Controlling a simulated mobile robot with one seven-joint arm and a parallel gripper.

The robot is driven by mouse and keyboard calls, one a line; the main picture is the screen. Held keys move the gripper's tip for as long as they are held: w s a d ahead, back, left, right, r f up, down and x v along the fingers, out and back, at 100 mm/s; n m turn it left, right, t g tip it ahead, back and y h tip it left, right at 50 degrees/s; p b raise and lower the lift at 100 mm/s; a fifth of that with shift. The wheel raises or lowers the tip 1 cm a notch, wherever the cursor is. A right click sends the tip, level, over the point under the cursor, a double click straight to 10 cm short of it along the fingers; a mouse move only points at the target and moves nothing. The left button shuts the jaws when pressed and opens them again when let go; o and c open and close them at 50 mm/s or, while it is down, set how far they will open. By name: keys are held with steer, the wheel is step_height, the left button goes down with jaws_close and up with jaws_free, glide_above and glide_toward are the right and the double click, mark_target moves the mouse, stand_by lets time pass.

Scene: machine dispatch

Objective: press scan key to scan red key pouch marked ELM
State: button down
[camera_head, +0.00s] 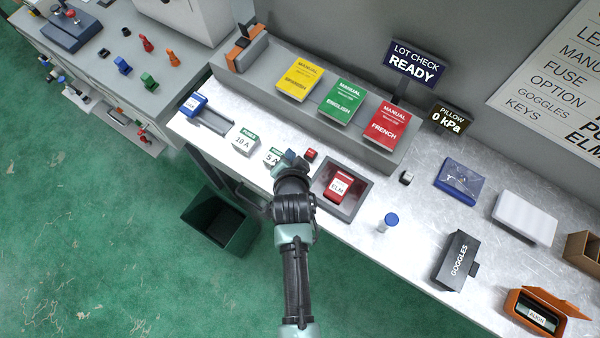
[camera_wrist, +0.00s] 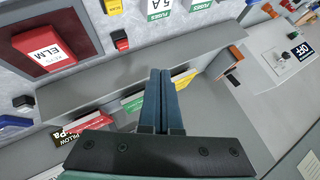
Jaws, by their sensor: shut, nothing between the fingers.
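The red key pouch marked ELM (camera_head: 340,187) lies in a grey recessed tray (camera_head: 361,197) on the bench. It also shows in the wrist view (camera_wrist: 43,47), inside the dark-red-looking tray. A small yellow key (camera_wrist: 112,7), its label seemingly SCAN, is at the top edge of the wrist view. A small red key (camera_wrist: 120,40) sits beside it and shows in the head view (camera_head: 311,154). My gripper (camera_head: 290,157) is shut and empty, above the bench left of the tray and near the keys. Its closed fingers (camera_wrist: 160,75) show in the wrist view. In the head view the yellow key is hidden.
A display reads LOT CHECK READY (camera_head: 415,63). Yellow, green and red manuals (camera_head: 387,125) stand on a ledge behind. Fuse packs (camera_head: 243,138) lie left of my gripper. A small bottle (camera_head: 388,223) and goggles box (camera_head: 458,258) are to the right. A dark bin (camera_head: 219,222) stands below.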

steer(key=shift+s+f, duration=0.5)
steer(key=shift+f, duration=0.05)
steer(key=shift+f, duration=0.15)
step_height(320, 180, down, 8)
steer(key=b, duration=0.8)
steer(key=shift+f, duration=0.25)
stand_by(1.3)
steer(key=shift+f, duration=0.4)
steer(key=shift+f+b, duration=0.55)
steer(key=shift+b, duration=0.2)
stand_by(0.3)
stand_by(0.4)
steer(key=shift+r+p, duration=0.9)
steer(key=shift+r, duration=0.05)
